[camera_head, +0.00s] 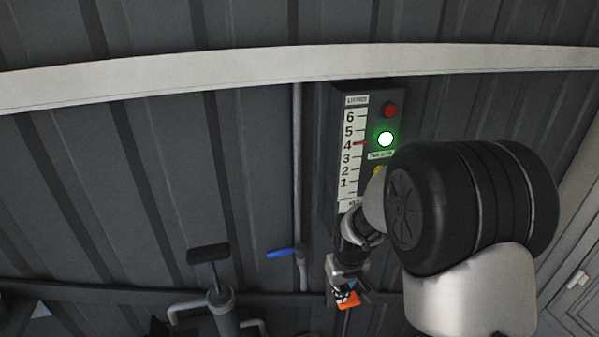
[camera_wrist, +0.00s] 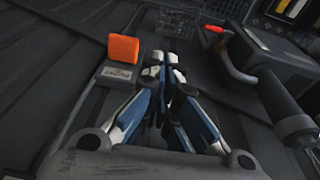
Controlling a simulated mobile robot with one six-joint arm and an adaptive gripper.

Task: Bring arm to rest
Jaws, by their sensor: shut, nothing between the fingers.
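My gripper (camera_head: 347,283) shows small in the head view, below the gauge panel at the end of my arm. In the wrist view my gripper (camera_wrist: 165,66) is shut and empty, its blue and white fingers close together. An orange block (camera_wrist: 123,50) on a pale labelled plate (camera_wrist: 117,73) lies left of the fingertips, apart from them in the picture. Orange also shows right beside the gripper in the head view, the orange block (camera_head: 348,300). My arm's large dark joint hides part of the panel's right side.
The gauge panel (camera_head: 355,130) has a scale with its red marker near 4, a lit green lamp (camera_head: 385,139) and an unlit red one (camera_head: 390,110). A blue-handled valve (camera_head: 281,253) and a T-handled pump (camera_head: 208,254) stand left. A wire basket (camera_wrist: 181,20) is beyond the fingertips.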

